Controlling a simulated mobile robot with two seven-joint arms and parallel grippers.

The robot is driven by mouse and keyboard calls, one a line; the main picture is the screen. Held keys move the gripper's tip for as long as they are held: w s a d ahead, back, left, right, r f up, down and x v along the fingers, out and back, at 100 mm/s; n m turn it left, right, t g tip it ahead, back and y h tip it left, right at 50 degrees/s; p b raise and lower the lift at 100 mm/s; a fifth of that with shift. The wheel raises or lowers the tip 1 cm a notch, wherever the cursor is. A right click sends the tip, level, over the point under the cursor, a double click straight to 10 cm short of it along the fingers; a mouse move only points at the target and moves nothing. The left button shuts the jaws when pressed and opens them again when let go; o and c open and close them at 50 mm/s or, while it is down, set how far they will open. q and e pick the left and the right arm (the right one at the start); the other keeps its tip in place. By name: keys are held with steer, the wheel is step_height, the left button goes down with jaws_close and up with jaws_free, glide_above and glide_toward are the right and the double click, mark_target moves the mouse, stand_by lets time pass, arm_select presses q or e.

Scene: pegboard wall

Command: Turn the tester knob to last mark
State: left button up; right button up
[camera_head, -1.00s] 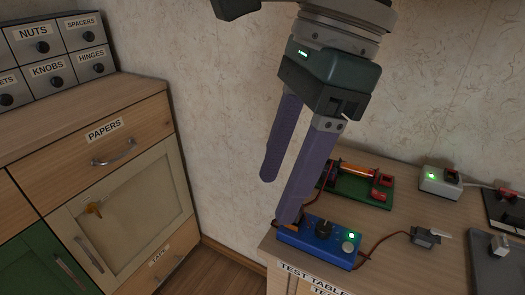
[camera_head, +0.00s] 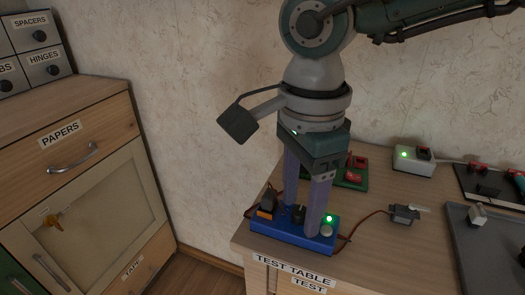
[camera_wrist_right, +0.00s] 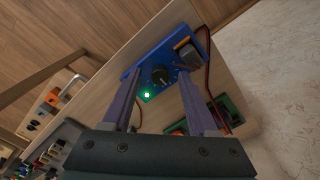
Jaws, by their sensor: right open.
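The tester is a blue box (camera_head: 275,233) at the front left of the test table, with a black knob (camera_head: 298,214), a lit green light (camera_head: 329,218) and an orange-and-black switch (camera_head: 266,207). My right gripper (camera_head: 301,222) points down over it, open. Its purple fingers stand on either side of the knob. The right wrist view also shows the knob (camera_wrist_right: 160,76) between the spread fingers of the gripper (camera_wrist_right: 156,80). Contact with the knob cannot be made out. The marks around the knob are too small to read. My left gripper is out of view.
A green board (camera_head: 352,181) with red parts lies behind the gripper. A small grey servo (camera_head: 405,213) with a brown cable lies right of the tester. A white box (camera_head: 414,160) with a green light stands farther back. A wooden cabinet (camera_head: 92,115) stands at left.

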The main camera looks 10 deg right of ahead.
jaws_close()
stand_by(0.5)
